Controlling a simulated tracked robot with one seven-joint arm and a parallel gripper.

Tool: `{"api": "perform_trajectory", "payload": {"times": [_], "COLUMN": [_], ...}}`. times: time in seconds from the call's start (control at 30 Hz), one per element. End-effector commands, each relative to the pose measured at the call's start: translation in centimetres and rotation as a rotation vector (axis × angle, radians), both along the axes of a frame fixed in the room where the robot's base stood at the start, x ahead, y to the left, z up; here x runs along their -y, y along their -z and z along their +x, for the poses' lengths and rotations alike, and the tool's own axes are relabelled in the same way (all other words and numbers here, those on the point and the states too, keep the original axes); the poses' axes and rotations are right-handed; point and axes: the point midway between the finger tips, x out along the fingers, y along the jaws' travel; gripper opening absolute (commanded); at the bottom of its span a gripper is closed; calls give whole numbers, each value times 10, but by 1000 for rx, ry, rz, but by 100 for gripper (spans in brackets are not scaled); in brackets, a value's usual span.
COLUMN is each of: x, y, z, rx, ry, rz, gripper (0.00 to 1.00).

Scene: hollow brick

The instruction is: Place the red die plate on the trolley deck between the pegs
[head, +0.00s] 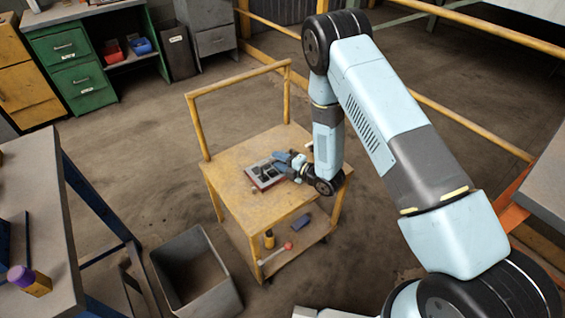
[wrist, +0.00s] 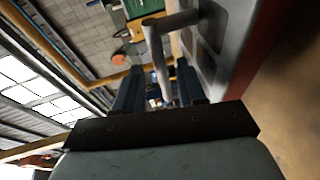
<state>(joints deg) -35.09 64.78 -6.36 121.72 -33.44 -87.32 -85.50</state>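The die plate (head: 262,177) has a grey top with dark recesses and a red side. It is at the trolley deck (head: 238,202), left of my gripper (head: 287,162); I cannot tell whether it rests flat. In the wrist view the plate's grey face (wrist: 212,35) and red edge fill the upper right. A grey bar handle (wrist: 158,55) runs down between the two dark blue fingers of my gripper (wrist: 158,80). Gaps show on both sides of the bar, so the fingers look open around it. The pegs cannot be made out clearly.
The trolley has a yellow push rail (head: 238,78) at the back. A blue block (head: 300,222) and a red-ended tool (head: 275,254) lie on its lower shelf. A grey bin (head: 195,272) stands at front left. A workbench (head: 40,230) is at left, an orange-legged table (head: 545,185) at right.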

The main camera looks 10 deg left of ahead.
Motion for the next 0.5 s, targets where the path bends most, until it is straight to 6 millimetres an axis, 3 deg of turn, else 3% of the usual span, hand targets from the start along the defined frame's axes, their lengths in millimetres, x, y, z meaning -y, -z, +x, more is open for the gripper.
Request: {"api": "perform_trajectory", "payload": {"times": [0.17,0.5], "x": [18,75], "y": [-3,-16], "z": [-7,-33], "rx": [-2,-2], "ry": [2,3], "rz": [0,0], "gripper": [40,40]}}
